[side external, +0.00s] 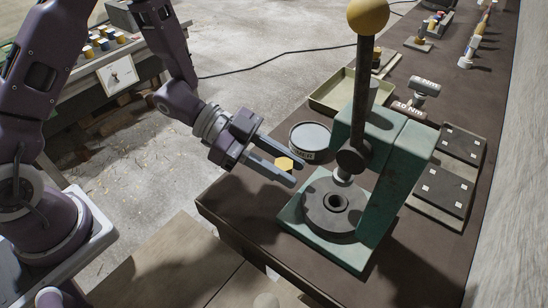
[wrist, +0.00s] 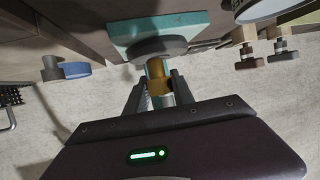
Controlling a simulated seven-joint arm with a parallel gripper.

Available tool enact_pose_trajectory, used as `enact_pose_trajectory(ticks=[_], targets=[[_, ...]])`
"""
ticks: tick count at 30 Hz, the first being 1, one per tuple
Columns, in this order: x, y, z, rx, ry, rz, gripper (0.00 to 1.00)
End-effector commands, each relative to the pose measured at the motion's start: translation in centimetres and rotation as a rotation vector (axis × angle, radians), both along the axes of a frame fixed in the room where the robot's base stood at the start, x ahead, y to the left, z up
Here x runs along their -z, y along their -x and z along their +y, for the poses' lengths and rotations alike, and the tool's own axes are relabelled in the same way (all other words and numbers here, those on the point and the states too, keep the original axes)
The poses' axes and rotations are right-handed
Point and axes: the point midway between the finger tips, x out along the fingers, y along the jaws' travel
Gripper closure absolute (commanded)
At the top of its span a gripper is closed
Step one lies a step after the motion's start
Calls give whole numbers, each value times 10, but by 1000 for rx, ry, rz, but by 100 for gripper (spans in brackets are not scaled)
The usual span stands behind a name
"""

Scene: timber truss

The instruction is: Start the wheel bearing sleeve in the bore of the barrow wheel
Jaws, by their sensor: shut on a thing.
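The barrow wheel (side external: 318,222) is a dark grey disc lying flat on the green base of a press, with its round bore (side external: 337,202) facing up. My gripper (side external: 299,170) is left of the wheel and above it, its fingers shut on a brass-coloured piece (side external: 285,163), which looks like the bearing sleeve. In the wrist view the sleeve (wrist: 158,86) shows between the fingers, and the wheel (wrist: 157,48) is a dark disc beyond it. The sleeve is outside the bore. The bore itself is hidden in the wrist view.
The green press frame (side external: 402,165) stands over the wheel, with a dark lever (side external: 363,90) topped by a yellow ball (side external: 368,14). A round tin (side external: 309,140) stands behind my gripper. A shallow tray (side external: 330,97) and dark plates (side external: 444,190) lie farther off on the bench.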

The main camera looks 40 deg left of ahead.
Motion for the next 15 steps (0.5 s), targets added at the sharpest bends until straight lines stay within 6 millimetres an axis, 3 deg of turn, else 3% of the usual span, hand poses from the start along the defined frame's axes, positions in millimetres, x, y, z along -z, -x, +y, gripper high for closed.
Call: enact_pose_trajectory(ticks=[15], targets=[[7,-11,-45,1,-1,0,100]])
